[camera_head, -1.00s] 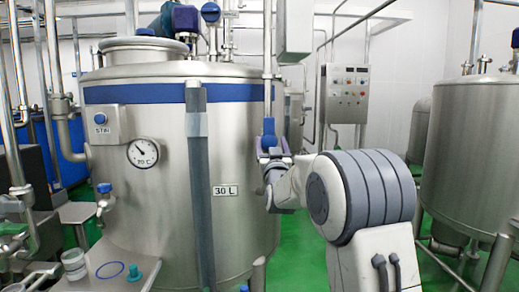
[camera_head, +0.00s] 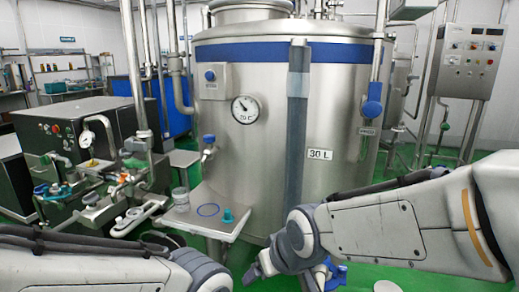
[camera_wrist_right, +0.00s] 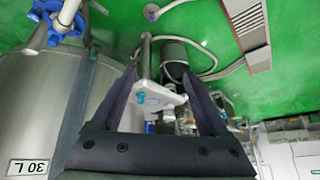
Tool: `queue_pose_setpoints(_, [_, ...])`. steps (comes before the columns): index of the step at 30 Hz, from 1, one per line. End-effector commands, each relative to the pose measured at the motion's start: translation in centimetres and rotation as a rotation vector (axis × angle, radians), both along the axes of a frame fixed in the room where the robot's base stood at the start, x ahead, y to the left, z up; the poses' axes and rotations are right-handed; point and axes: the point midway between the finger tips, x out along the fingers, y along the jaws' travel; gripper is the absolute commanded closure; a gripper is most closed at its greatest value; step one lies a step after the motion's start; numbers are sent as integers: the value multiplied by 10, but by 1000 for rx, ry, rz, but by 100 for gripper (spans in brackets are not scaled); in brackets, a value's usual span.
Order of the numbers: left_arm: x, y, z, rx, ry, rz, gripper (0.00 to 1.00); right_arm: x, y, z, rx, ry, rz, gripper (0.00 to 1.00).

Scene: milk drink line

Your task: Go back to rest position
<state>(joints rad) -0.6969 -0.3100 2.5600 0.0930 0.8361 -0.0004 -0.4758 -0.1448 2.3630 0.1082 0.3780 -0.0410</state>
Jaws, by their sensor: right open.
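My right gripper (camera_head: 262,266) is low in front of the tank, at the end of the arm from the right. In the right wrist view its two fingers (camera_wrist_right: 158,73) are spread with nothing between them. My left arm crosses the lower left corner of the head view; its gripper is out of frame. The steel tank (camera_head: 250,130) marked 30 L stands ahead. A blue valve handle (camera_head: 371,108) is on the upright pipe at its right, apart from my right gripper.
A small steel shelf (camera_head: 215,231) at the tank's front holds a clear cup (camera_head: 180,196), a blue ring (camera_head: 208,210) and a teal piece (camera_head: 227,215). A black machine (camera_head: 70,125) with a gauge stands left. A control panel (camera_head: 468,60) stands right. Green floor shows between.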

Motion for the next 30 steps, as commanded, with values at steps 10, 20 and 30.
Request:
queue_pose_setpoints(10, [0,0,0,0,0,0,50,-165,-29,-45,-227,393,215,22])
queue_pose_setpoints(20, [0,0,78,0,0,0,50,-175,-35,31,-249,427,224,22])
queue_pose_setpoints(30, [0,0,125,0,0,0,50,-175,-35,78,-249,426,223,22])
